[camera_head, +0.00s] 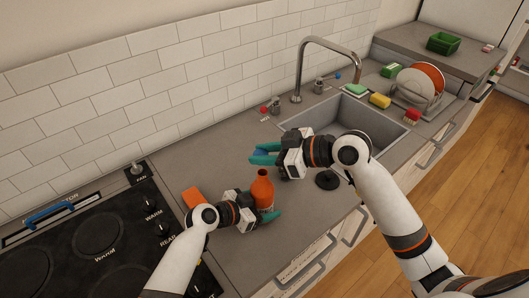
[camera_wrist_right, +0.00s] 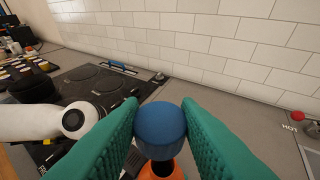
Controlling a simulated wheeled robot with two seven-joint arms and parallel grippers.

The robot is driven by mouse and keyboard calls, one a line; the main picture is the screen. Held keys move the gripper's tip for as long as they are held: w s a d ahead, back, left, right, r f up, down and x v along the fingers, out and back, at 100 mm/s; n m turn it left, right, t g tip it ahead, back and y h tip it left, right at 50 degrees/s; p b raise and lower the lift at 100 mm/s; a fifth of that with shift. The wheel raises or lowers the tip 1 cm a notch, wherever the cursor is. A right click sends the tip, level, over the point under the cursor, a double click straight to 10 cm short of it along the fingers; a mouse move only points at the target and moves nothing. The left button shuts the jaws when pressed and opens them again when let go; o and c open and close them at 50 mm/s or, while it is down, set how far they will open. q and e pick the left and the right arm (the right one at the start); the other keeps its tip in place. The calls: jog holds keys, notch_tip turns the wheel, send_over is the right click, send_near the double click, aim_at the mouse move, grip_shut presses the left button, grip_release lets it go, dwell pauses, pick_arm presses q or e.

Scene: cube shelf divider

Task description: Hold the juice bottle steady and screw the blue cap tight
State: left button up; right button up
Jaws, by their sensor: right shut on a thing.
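The orange juice bottle (camera_head: 263,191) stands upright on the grey counter. Its top also shows at the bottom of the right wrist view (camera_wrist_right: 160,170). The blue cap (camera_wrist_right: 161,128) sits between the two teal fingers of my right gripper (camera_head: 263,154), which is shut on it. The cap is over the bottle's mouth; the head view seems to show a small gap between them. My left gripper (camera_head: 266,215) is low at the bottle, with one teal finger in front of its base. Its other finger is hidden, so I cannot tell whether it grips the bottle.
A black stove top (camera_head: 95,245) lies at the left, with an orange block (camera_head: 193,197) near it. The sink (camera_head: 372,121) and tap (camera_head: 298,75) are to the right. Sponges and a dish rack (camera_head: 418,98) stand beyond. The tiled wall closes off the back.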

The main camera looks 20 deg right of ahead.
pick_arm(q)
jog(key=shift+c, duration=0.5)
jog(key=c, duration=0.7)
jog(key=shift+c, duration=0.4)
jog(key=shift+s+a+f, duration=0.1)
jog(key=shift+f, duration=0.2)
pick_arm(e)
jog(key=shift+f, duration=0.2)
pick_arm(q)
jog(key=o, duration=0.3)
jog(key=c, duration=0.4)
pick_arm(e)
jog(key=shift+f, duration=0.1)
